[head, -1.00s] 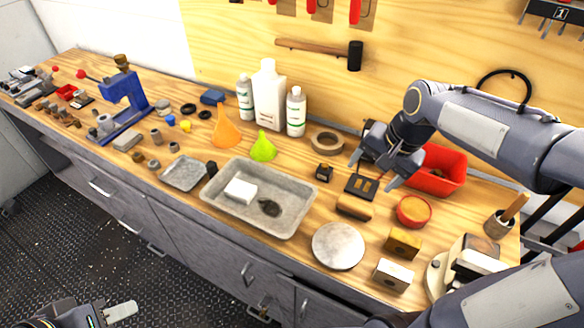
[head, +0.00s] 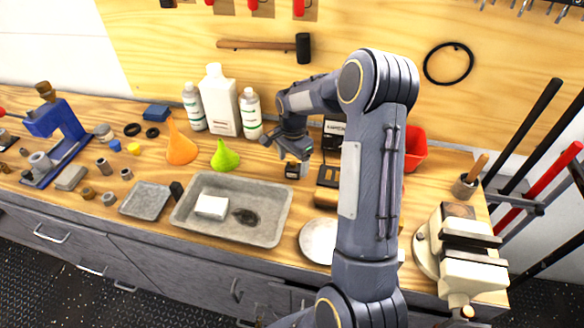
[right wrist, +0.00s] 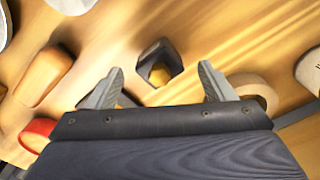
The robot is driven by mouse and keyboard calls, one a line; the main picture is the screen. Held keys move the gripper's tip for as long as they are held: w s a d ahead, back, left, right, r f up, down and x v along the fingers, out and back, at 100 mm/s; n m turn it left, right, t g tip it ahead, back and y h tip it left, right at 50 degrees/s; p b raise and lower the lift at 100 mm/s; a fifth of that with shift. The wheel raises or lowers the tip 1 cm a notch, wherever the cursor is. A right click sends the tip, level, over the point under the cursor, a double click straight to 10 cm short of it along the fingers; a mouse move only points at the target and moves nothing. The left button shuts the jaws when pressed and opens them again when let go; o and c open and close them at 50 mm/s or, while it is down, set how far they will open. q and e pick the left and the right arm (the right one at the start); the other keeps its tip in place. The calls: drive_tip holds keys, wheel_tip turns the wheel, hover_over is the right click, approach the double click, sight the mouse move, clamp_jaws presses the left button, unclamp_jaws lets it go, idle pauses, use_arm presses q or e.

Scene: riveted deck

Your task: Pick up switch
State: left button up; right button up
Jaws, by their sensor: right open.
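The switch, which I take to be the small black block with a yellowish top (head: 292,170), stands on the wooden bench. In the right wrist view the switch (right wrist: 160,66) lies between and just beyond the fingertips, apart from both. My right gripper (head: 286,151) is open and empty, pointing down above the switch. My left gripper is out of view.
A grey tray (head: 268,236) with a white block is left of the switch. A green funnel (head: 225,157) and white bottles (head: 221,102) stand nearby. In the wrist view a tape roll (right wrist: 253,88) is close to the right finger. My right arm hides part of the bench.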

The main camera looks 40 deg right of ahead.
wheel_tip(320, 180, down, 2)
drive_tip(key=shift+c, duration=0.3)
drive_tip(key=c, duration=1)
drive_tip(key=shift+r, duration=0.15)
